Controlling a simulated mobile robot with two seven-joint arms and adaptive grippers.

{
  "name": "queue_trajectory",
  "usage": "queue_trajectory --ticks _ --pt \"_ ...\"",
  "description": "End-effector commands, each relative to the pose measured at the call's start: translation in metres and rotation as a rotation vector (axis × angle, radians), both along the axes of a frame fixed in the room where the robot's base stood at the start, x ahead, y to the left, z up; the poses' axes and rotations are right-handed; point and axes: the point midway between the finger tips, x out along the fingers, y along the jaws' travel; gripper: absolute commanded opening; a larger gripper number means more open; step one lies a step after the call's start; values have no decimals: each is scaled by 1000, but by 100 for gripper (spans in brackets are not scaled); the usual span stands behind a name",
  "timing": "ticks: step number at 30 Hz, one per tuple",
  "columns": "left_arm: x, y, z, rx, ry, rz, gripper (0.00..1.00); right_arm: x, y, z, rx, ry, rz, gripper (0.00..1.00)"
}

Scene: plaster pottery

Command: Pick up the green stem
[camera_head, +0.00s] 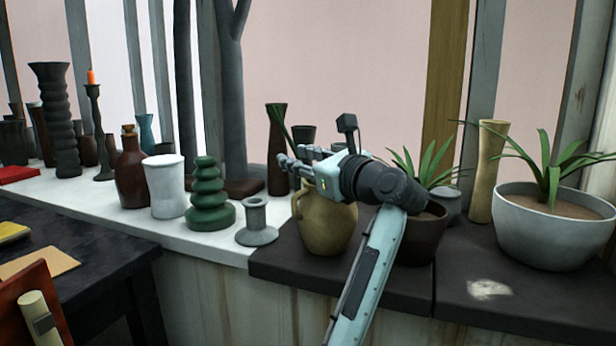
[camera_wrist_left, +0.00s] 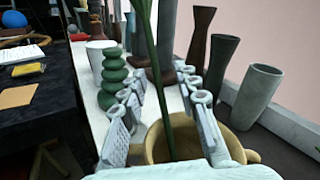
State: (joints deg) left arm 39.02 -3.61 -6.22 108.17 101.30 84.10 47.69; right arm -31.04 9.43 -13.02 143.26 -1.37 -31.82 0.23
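The green stem (camera_head: 277,123) is thin and long and leans up to the left behind my left gripper (camera_head: 294,158) in the head view. In the left wrist view the stem (camera_wrist_left: 160,70) rises out of the tan jug (camera_wrist_left: 158,153) and passes between the two rows of fingers of my left gripper (camera_wrist_left: 160,88). The fingers are spread, with gaps on both sides of the stem. The tan jug (camera_head: 327,228) stands on the dark slab under the gripper. The stem's lower end is hidden in the jug. My right gripper is not in view.
A dark vase (camera_head: 277,160) stands close behind the stem. A green stacked vase (camera_head: 210,200) and a grey spool-shaped piece (camera_head: 257,222) stand left of the jug. A potted plant in a dark pot (camera_head: 422,235) stands just right. The dark slab's right front (camera_head: 535,305) is mostly clear.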

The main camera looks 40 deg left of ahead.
Motion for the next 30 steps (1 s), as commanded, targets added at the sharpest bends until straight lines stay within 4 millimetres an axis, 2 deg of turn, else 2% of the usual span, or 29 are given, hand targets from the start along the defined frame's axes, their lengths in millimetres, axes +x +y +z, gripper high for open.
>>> queue_trajectory --ticks 2,9,20,23,30 --pt "0 0 0 0 0 0 28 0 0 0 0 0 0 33" --pt "0 0 0 0 0 0 0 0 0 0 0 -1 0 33" --pt "0 -1 2 0 -1 0 0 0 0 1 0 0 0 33" --pt "0 -1 12 -2 -3 0 0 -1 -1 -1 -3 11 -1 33" --pt "0 -1 60 -3 -5 -1 0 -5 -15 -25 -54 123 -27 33"
